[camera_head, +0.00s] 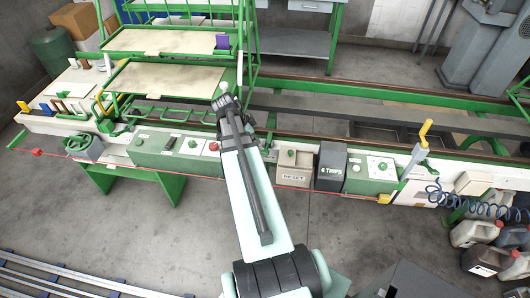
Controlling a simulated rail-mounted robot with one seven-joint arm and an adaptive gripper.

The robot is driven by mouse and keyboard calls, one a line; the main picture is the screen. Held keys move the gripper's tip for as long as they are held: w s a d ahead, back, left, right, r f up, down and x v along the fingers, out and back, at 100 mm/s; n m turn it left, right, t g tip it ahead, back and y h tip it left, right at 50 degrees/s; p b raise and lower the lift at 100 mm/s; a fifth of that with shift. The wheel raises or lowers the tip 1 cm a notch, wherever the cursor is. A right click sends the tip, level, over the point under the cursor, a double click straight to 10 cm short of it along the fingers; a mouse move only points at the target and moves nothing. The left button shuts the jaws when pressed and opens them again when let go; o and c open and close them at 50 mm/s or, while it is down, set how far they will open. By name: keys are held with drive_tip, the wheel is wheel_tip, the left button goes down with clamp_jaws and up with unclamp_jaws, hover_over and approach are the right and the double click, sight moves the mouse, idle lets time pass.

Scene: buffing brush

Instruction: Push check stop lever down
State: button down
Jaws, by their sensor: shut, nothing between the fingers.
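My gripper (224,92) is at the far end of my arm, over the green machine bench near the rack's right post. It is small in the view and shut, with nothing seen in it. A lever with a yellow handle (425,131) stands upright on the right part of the bench, well to the right of my gripper. No readable label shows which is the check stop lever.
A green rack with tan boards (165,79) stands behind the bench. Control boxes, including a black one marked "6 TRIPS" (331,166) and a beige one marked "RESET" (293,164), line the bench front. Jugs (476,232) stand at the right. The floor in front has free room.

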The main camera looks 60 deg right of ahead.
sight(262, 153)
drive_tip(key=shift+f, duration=0.2)
drive_tip(key=shift+b+x, duration=1.2)
drive_tip(key=shift+x, duration=2.15)
wheel_tip(262, 153, down, 3)
drive_tip(key=b, duration=0.2)
drive_tip(key=shift+b, duration=0.3)
drive_tip(key=shift+w+a+r, duration=0.3)
drive_tip(key=shift+w+a, duration=0.1)
drive_tip(key=shift+a, duration=0.2)
drive_tip(key=shift+w+a+r, duration=0.25)
drive_tip(key=shift+w+a, duration=0.2)
drive_tip(key=shift+a, duration=0.15)
